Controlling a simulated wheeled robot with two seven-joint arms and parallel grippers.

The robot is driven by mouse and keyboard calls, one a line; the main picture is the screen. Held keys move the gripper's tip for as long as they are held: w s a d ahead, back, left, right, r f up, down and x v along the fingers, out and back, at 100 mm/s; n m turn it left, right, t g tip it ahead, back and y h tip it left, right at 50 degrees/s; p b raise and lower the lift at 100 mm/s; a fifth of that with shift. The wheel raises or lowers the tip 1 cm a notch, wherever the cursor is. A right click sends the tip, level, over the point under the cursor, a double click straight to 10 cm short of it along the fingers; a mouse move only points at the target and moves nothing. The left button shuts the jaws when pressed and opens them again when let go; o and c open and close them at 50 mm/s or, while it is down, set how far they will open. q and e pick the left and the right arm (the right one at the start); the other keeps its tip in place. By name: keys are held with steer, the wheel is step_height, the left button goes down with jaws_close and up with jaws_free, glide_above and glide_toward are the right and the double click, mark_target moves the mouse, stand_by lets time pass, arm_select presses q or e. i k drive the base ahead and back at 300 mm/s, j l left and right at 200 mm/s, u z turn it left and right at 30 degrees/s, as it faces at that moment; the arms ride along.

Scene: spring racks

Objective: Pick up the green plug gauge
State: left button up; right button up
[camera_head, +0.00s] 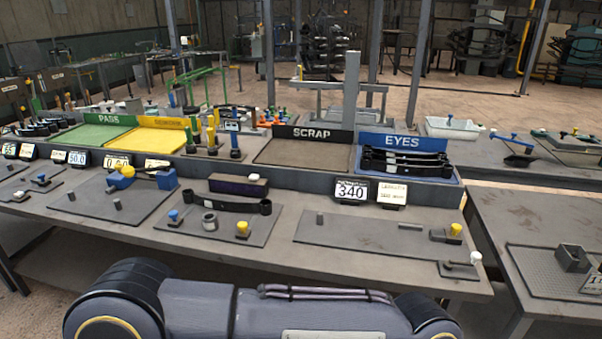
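Several upright plug gauges stand together on a small board behind the middle of the bench, between the yellow tray and the SCRAP tray. Neither of my grippers is in view. A dark, padded part of my own body fills the bottom middle of the view.
A black spring leaf (225,203) lies on a fixture plate (262,230) at the front. The SCRAP tray (300,158) looks empty; the EYES tray (455,176) holds black leaves. A 340 display (351,190) stands before it. A second table (500,225) is at the right.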

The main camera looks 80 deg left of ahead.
mark_target(190, 144)
steer(key=k+j+u, duration=0.1)
steer(key=j+u, duration=0.55)
steer(key=u, duration=0.3)
steer(key=j+u, duration=0.45)
steer(key=i+j+u, duration=0.1)
steer(key=j+u, duration=0.15)
steer(key=u, duration=0.2)
steer(key=i+j, duration=0.15)
steer(key=j, duration=0.15)
steer(key=i+j, duration=0.1)
steer(key=j, duration=0.25)
